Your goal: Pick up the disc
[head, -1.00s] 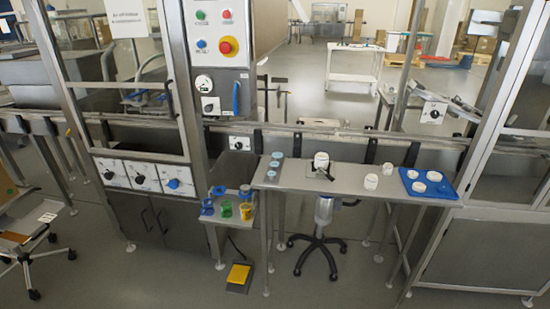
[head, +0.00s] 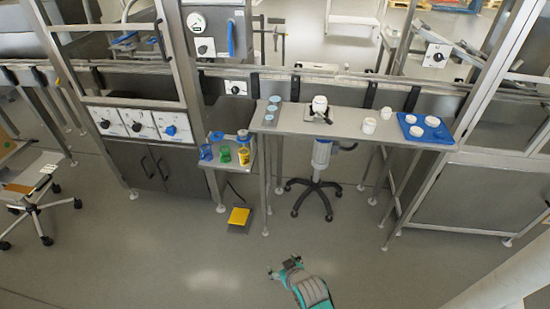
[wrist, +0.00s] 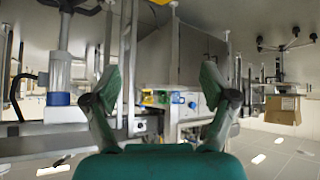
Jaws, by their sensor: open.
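Several small pale blue discs (head: 272,108) lie in a row on a dark strip at the left end of the long grey table (head: 345,125). I cannot tell which single disc is meant. My gripper (head: 283,266) is low in the head view, in front of the tables and far from the discs. In the wrist view my gripper (wrist: 163,100) shows its two green and grey fingers spread apart, with nothing between them. That view is upside down, and I cannot make out the discs in it.
A white jar (head: 320,104) stands mid-table, with white cups (head: 369,125) and a blue tray (head: 443,138) of white pots to the right. A lower side table holds green (head: 225,154) and yellow (head: 243,156) cups. A stool (head: 315,185) stands below. The floor in front is clear.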

